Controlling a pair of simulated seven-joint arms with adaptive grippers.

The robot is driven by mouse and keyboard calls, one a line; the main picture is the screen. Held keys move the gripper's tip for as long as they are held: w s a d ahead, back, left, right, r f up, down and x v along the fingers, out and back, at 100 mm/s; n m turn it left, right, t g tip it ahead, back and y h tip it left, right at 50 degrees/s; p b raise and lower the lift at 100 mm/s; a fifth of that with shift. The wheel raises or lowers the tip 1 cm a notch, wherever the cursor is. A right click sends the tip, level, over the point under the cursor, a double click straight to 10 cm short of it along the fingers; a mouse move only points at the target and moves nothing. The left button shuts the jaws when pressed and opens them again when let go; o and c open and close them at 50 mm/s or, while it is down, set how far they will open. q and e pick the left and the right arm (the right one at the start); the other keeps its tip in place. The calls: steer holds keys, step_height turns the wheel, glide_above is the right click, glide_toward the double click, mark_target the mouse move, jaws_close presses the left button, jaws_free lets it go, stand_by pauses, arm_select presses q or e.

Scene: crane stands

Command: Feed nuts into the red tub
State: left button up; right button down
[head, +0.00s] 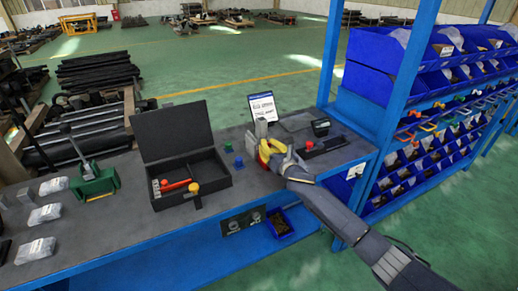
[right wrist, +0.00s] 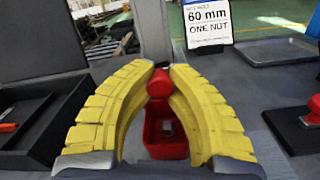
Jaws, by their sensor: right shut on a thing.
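My right gripper (head: 268,150) is over the bench beside the sign; in the right wrist view its yellow fingers (right wrist: 159,80) are closed on a red rounded piece (right wrist: 159,86). A red tub (right wrist: 165,148) shows just below that piece, between the fingers, with a small grey thing (right wrist: 167,128) inside, perhaps a nut. I cannot tell whether the red piece is part of the tub. In the head view the fingers mostly hide the tub. My left gripper is not in view.
An open black case (head: 183,172) stands left of the gripper. A sign (head: 264,107), reading "60 mm ONE NUT" in the wrist view, stands behind. A blue bin (head: 280,223) with brown bits is below the bench front. Blue racks (head: 408,75) rise at right.

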steer(key=c, duration=1.7)
jaws_free()
steer(key=shift+w+r, duration=0.2)
steer(key=shift+r, duration=0.2)
steer(key=o, duration=0.6)
steer(key=shift+s+f, duration=0.1)
steer(key=shift+f, duration=0.15)
steer(key=shift+c, duration=0.2)
steer(key=shift+v, duration=6)
